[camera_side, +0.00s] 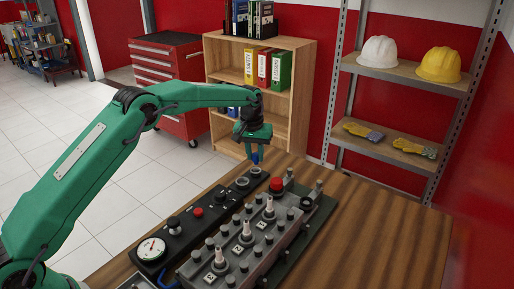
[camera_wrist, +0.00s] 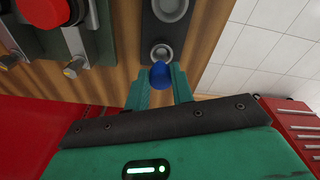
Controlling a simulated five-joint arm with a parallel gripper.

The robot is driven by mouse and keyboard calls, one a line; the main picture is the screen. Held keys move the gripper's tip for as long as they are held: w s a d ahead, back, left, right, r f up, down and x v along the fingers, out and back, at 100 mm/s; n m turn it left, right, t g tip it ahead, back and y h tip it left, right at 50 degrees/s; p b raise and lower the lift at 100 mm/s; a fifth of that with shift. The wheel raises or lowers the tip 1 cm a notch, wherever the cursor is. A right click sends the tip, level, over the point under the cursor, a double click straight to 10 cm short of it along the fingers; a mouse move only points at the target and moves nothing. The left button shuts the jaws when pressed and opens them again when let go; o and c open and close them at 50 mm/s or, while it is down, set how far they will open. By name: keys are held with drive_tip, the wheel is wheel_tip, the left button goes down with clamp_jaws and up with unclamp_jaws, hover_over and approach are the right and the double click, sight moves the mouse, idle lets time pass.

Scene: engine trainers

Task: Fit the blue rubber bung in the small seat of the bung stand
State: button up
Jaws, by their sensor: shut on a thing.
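My gripper (camera_side: 255,148) is shut on the blue rubber bung (camera_wrist: 160,75), which shows between the two green fingertips in the wrist view. In the side view the bung (camera_side: 256,158) points down, just above the far end of the dark bung stand (camera_side: 250,178). The stand has two grey ring seats. In the wrist view the small seat (camera_wrist: 161,52) lies just beyond the bung, and the bung overlaps its near edge in the picture. The larger seat (camera_wrist: 170,8) is farther up. I cannot tell whether the bung touches the stand.
An engine block trainer (camera_side: 245,232) with several plugs and a red knob (camera_side: 276,186) stands right beside the stand. A black panel with a gauge (camera_side: 151,249) lies in front. The wooden bench (camera_side: 370,245) is clear on the right. A bookshelf (camera_side: 295,95) stands behind.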

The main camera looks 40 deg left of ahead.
drive_tip(key=shift+f, duration=0.95)
drive_tip(key=shift+a+f, duration=0.1)
drive_tip(key=shift+f, duration=0.85)
idle(2.6)
drive_tip(key=o, duration=1.4)
drive_tip(key=shift+o, duration=0.2)
drive_tip(key=shift+r, duration=0.1)
drive_tip(key=shift+r, duration=3.4)
